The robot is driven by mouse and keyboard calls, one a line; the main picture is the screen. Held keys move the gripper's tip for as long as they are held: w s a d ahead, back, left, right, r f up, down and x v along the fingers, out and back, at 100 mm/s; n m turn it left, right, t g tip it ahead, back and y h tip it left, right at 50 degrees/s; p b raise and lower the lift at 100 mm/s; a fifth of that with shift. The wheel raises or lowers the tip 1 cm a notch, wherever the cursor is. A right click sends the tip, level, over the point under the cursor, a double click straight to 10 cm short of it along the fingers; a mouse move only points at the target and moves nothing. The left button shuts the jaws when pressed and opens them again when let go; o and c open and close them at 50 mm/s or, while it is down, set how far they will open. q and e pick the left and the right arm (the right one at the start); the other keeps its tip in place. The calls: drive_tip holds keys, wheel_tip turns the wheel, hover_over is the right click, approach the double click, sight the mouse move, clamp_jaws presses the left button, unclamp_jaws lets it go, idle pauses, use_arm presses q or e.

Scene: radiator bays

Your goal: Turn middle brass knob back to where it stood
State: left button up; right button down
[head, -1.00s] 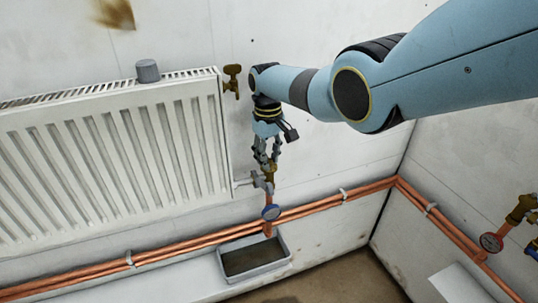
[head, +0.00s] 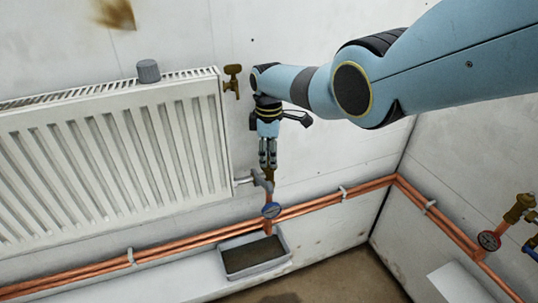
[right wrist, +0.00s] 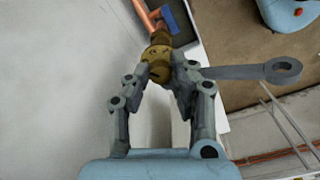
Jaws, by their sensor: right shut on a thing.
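The middle brass knob (right wrist: 165,62) sits between the fingertips of my right gripper (right wrist: 168,78) in the right wrist view. The fingers are shut on it from both sides. In the head view my right gripper (head: 268,165) points down over the vertical pipe at the radiator's lower right corner. Only a little brass (head: 269,176) shows below its fingertips there; the fingers hide the rest. My left gripper is not in view.
The white radiator (head: 110,165) stands left of my gripper, with a brass valve (head: 232,82) at its upper corner. Copper pipes (head: 335,204) run along the wall. Another gauge (head: 489,241) is at right.

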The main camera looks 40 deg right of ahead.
drive_tip(key=shift+n, duration=0.5)
drive_tip(key=c, duration=1.1)
unclamp_jaws()
drive_tip(key=shift+c, duration=0.2)
drive_tip(key=shift+r, duration=0.1)
wheel_tip(320, 180, up, 12)
drive_tip(key=shift+a, duration=0.1)
